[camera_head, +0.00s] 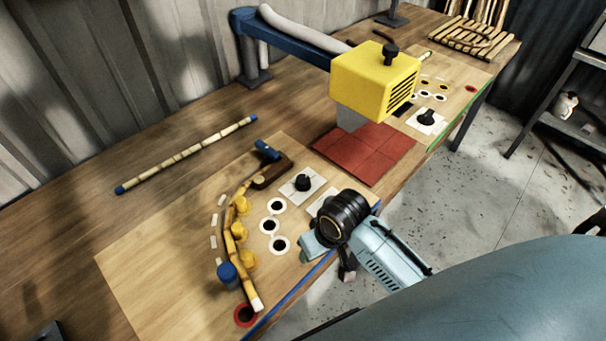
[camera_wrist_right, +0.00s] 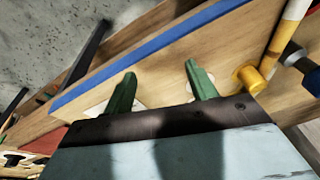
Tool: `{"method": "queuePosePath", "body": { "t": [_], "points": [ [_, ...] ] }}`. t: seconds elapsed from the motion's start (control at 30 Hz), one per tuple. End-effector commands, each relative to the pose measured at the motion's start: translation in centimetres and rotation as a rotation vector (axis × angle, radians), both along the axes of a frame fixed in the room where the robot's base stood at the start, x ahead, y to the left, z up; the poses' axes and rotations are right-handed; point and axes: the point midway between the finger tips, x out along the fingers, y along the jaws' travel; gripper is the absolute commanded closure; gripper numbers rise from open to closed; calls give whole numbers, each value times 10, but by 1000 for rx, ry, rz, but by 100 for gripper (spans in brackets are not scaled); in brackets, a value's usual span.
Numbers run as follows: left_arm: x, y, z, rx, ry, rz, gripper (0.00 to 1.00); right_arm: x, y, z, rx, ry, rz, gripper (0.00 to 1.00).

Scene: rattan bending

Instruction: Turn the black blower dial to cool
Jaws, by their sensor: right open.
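A black dial (camera_head: 303,182) with a pointed knob sits on a white plate on the near wooden board. A second black dial (camera_head: 426,118) sits on a white plate on the far board. A yellow blower box (camera_head: 372,77) with a black knob (camera_head: 390,50) on top hangs from a blue arm above red tiles. I cannot tell which way the dials read. My right gripper (camera_wrist_right: 160,74) is open and empty, its green fingers over the near board by the blue edge. In the head view my right wrist partly hides a white plate beside the near dial. My left gripper is not seen.
A bent rattan piece (camera_head: 231,245) curves around yellow pegs on the near board (camera_head: 150,260). A straight rattan pole (camera_head: 187,154) lies behind it. Red tiles (camera_head: 366,152) lie between the boards. Black-centred white rings (camera_head: 270,225) sit left of my right wrist.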

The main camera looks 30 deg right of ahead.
Motion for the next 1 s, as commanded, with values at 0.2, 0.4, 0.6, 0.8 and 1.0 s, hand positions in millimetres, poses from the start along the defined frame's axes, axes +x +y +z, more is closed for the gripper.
{"method": "queuePosePath", "body": {
  "t": [0.2,0.4,0.6,0.8,1.0],
  "points": [
    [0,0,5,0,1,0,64,78,-4,31,0,72,-103,43],
    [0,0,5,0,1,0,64,151,-29,69,-27,156,-281,43],
    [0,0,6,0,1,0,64,194,-55,108,-41,202,-442,43],
    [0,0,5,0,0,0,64,207,-65,121,-44,222,-507,43],
    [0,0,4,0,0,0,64,207,-65,96,-46,224,-510,43]
  ]
}}
